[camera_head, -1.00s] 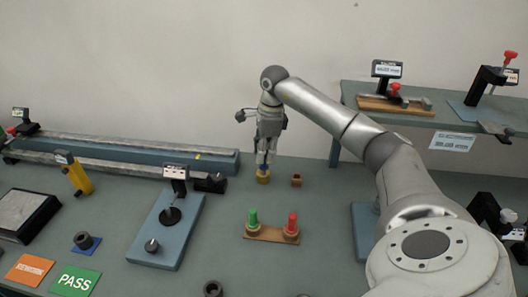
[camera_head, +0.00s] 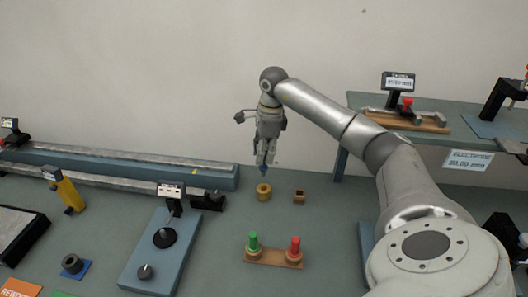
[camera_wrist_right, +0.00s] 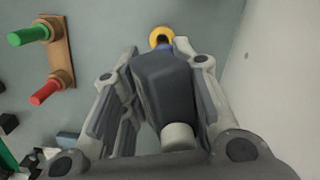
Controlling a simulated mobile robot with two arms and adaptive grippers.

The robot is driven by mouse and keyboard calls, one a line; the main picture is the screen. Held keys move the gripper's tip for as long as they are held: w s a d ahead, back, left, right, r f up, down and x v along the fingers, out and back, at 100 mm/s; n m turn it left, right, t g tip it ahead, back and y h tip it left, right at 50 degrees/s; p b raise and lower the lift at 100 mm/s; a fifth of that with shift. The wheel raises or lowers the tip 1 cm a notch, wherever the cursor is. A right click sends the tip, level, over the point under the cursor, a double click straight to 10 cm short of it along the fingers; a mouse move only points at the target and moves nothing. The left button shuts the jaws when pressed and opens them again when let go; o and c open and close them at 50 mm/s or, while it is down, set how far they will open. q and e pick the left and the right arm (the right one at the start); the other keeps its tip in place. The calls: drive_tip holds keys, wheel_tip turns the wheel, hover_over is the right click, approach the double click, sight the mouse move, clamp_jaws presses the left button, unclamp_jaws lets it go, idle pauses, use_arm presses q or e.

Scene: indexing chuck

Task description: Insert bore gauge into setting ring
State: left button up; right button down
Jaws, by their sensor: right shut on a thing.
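The yellow setting ring (camera_head: 263,195) stands on the bench below my right gripper. My right gripper (camera_head: 266,157) points down and is shut on the bore gauge, a dark grey body (camera_wrist_right: 163,85) with a pale round end. The gauge's blue tip (camera_head: 263,170) hangs just above the ring, with a small gap in the head view. In the right wrist view the ring (camera_wrist_right: 160,32) shows beyond the tip, which overlaps its lower edge; the exact alignment with the bore cannot be told. My left gripper is not in view.
A small brown block with a hole (camera_head: 299,197) sits right of the ring. A stand with green and red plug gauges (camera_head: 273,258) lies nearer. A blue dial stand (camera_head: 155,255) is at left, a long blue rail (camera_head: 120,170) behind it. A raised shelf (camera_head: 470,140) is at right.

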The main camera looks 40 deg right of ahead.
sight(265, 168)
drive_tip(key=shift+f+b, duration=0.4)
drive_tip(key=shift+f, duration=0.7)
wheel_tip(265, 168, down, 2)
drive_tip(key=shift+f+b, duration=0.1)
drive_tip(key=shift+b, duration=0.8)
drive_tip(key=shift+f, duration=0.15)
use_arm(q)
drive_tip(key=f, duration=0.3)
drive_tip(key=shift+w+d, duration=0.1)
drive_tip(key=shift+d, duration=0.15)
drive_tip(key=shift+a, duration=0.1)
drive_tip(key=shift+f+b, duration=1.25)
drive_tip(key=shift+b, duration=0.1)
use_arm(e)
drive_tip(key=shift+f, duration=2.05)
drive_tip(key=c, duration=1.1)
unclamp_jaws()
